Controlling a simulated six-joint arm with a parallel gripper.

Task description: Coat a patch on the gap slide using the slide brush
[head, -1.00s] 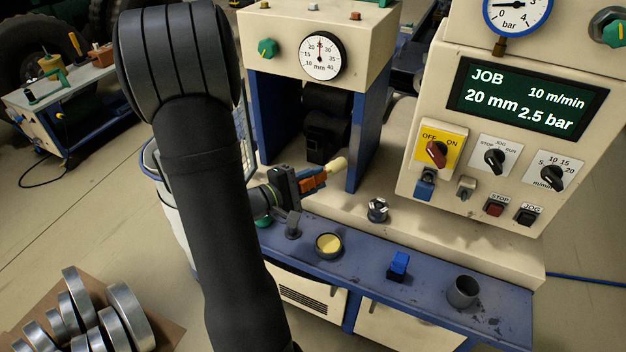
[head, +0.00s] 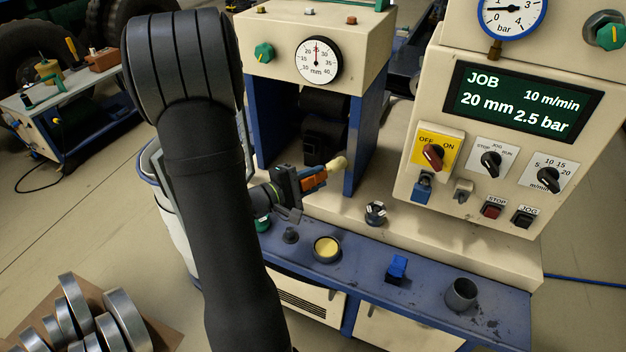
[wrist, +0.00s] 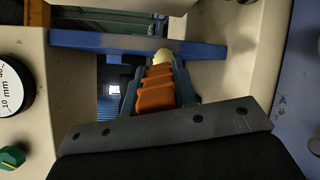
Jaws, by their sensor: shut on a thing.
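The slide brush (head: 314,180) has an orange handle and a pale cream tip, and my gripper (head: 298,185) is shut on its handle. The wrist view also shows the orange handle (wrist: 158,88) between the gripper fingers. The brush tip (head: 338,163) points right, at the blue upright (head: 368,145) beside the machine's gap, which may be the gap slide. In the wrist view the tip (wrist: 162,57) overlaps the edge of the blue bar (wrist: 120,42). I cannot tell if it touches. No coated patch is clearly visible.
A round pot with yellow contents (head: 326,249), a blue block (head: 397,267) and a grey cup (head: 461,293) stand on the blue ledge (head: 430,285). A bolt-like knob (head: 375,213) is below the upright. The control panel (head: 500,150) stands at right.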

